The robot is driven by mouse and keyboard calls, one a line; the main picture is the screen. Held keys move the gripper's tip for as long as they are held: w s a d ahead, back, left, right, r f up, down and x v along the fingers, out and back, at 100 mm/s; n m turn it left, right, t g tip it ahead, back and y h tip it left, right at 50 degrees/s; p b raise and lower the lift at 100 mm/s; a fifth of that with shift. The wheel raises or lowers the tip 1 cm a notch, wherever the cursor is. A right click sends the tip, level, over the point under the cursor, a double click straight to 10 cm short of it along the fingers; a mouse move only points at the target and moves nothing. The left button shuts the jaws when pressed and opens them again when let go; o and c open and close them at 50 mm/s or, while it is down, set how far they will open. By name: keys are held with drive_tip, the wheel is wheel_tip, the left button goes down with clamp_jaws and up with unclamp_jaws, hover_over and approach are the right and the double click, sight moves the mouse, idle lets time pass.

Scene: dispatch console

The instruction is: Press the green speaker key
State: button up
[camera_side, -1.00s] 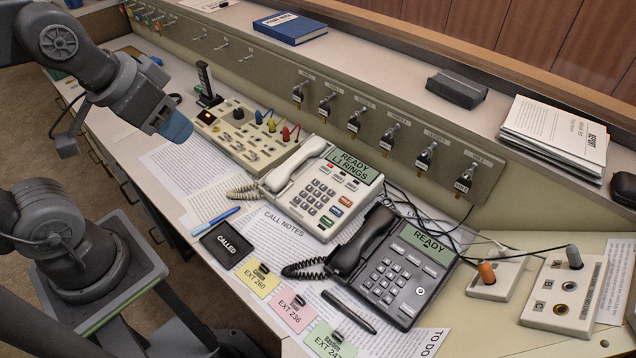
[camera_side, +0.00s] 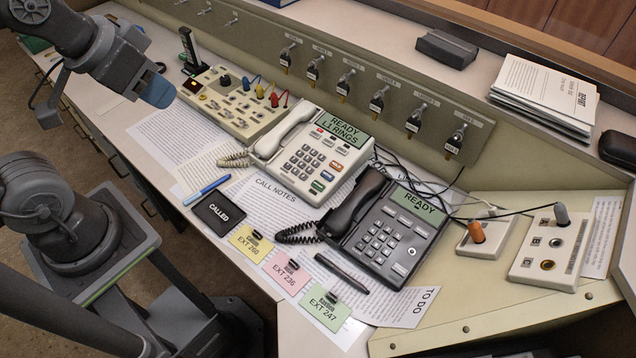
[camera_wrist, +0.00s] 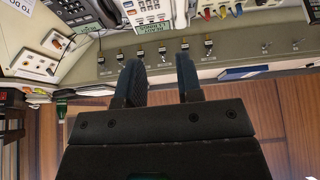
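The white phone (camera_side: 313,150) stands on the desk with its handset on the left side. Its display reads "READY L1 RINGS". A small green key (camera_side: 317,187) sits at its lower right, below a blue key and an orange-red key. My gripper (camera_side: 158,91) is in the air at the upper left, above the desk and well to the left of the phone. In the wrist view my gripper (camera_wrist: 160,76) has its two dark fingers apart with nothing between them. The white phone (camera_wrist: 150,12) shows upside down at the top there, cut by the edge; its green key cannot be made out.
A dark phone (camera_side: 388,235) stands right of the white phone, cables behind it. A switch panel (camera_side: 232,105) is to the left. Toggles line the back ledge (camera_side: 372,88).

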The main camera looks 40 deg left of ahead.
clamp_jaws()
idle(1.4)
